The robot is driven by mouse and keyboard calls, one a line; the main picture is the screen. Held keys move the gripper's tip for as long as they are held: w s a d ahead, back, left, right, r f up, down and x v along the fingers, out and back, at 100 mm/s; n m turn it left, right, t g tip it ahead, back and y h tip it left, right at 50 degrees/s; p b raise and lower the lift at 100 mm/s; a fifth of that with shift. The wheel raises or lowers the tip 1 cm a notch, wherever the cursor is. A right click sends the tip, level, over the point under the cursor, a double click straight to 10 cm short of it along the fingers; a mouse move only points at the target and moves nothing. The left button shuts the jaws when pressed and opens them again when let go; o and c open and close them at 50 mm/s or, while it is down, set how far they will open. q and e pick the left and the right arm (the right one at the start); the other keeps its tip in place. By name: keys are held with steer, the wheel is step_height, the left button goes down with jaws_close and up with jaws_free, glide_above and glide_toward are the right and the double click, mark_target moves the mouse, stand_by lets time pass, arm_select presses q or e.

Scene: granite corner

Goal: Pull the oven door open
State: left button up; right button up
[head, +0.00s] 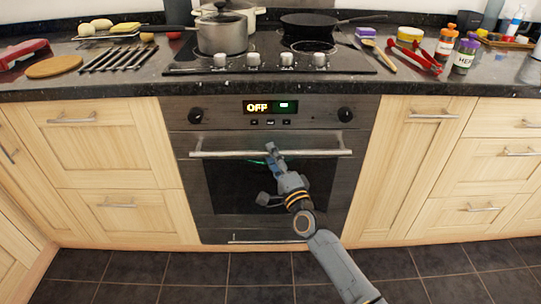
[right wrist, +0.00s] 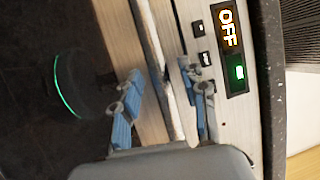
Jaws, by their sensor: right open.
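The oven (head: 225,120) is built in under the counter, and its door (head: 225,220) with a dark window appears shut. A long horizontal bar handle (head: 225,154) runs across the top of the door. My right gripper (head: 268,174) is open and empty in front of the door, one finger at the handle's height and the other lower, over the window. In the right wrist view the handle (right wrist: 157,55) passes between the two spread fingers (right wrist: 162,103); I cannot tell whether they touch it. My left gripper is not in view.
The oven panel has two black knobs (head: 195,115) and a display (head: 270,107) reading OFF. Wooden cabinets (head: 405,170) flank the oven. The cooktop above holds a pot (head: 222,36) and a pan (head: 312,24). The dark tiled floor (head: 195,270) in front looks clear.

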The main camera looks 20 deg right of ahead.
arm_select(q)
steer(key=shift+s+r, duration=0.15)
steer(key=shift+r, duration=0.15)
arm_select(e)
steer(key=shift+x, duration=0.85)
steer(key=shift+c, duration=0.5)
jaws_close()
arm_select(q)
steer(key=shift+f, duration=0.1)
arm_select(e)
steer(key=shift+s+f, duration=0.1)
